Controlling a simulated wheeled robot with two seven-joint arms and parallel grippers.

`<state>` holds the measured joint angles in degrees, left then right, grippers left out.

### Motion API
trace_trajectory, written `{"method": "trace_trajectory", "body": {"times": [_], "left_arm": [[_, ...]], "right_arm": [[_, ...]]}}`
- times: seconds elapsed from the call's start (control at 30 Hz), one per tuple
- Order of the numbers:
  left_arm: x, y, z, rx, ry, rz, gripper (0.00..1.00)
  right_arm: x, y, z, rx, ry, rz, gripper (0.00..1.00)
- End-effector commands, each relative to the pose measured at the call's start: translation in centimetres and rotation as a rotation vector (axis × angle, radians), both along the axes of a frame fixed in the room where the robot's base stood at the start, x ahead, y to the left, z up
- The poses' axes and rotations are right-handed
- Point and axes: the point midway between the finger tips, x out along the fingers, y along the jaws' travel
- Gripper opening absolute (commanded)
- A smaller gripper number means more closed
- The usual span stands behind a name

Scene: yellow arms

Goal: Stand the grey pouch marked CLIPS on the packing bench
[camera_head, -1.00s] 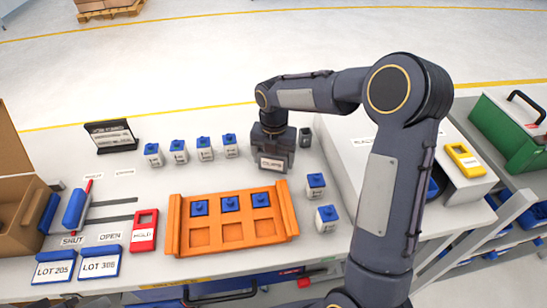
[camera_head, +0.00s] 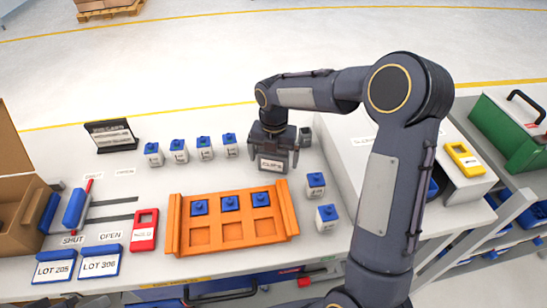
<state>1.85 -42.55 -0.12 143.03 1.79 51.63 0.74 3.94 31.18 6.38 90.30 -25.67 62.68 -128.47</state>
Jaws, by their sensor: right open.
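The grey pouch marked CLIPS (camera_head: 271,165) stands upright on the packing bench (camera_head: 160,200), behind the right end of the orange tray. Its white label faces me. My right gripper (camera_head: 273,155) is over the pouch from behind and above, open, with a finger showing at each side of it. The gripper body hides the top of the pouch. My left gripper is not in view.
An orange tray (camera_head: 178,225) with blue-topped pieces in its back row stands in front. Several small blue-topped blocks (camera_head: 204,150) line up to the left; two more (camera_head: 316,184) stand to the right. A small dark item (camera_head: 305,137) is close to the gripper's right.

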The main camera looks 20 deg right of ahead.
Motion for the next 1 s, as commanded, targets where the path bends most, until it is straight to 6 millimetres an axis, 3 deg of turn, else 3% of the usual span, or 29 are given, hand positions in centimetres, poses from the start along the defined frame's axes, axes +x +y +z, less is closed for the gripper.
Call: {"method": "trace_trajectory", "body": {"times": [0.4,0.7,0.87,1.0], "left_arm": [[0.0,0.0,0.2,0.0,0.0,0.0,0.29],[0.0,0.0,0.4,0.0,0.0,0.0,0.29],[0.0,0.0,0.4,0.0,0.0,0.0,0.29],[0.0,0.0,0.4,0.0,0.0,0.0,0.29]], "right_arm": [[0.2,-0.1,8.5,0.001,-0.005,0.0,0.99],[-0.2,-0.2,11.7,0.003,-0.008,-0.031,0.99],[-3.5,-0.6,13.4,0.041,-0.051,-0.31,0.99],[-8.9,-0.8,14.8,0.13,-0.092,-0.767,0.99]]}}
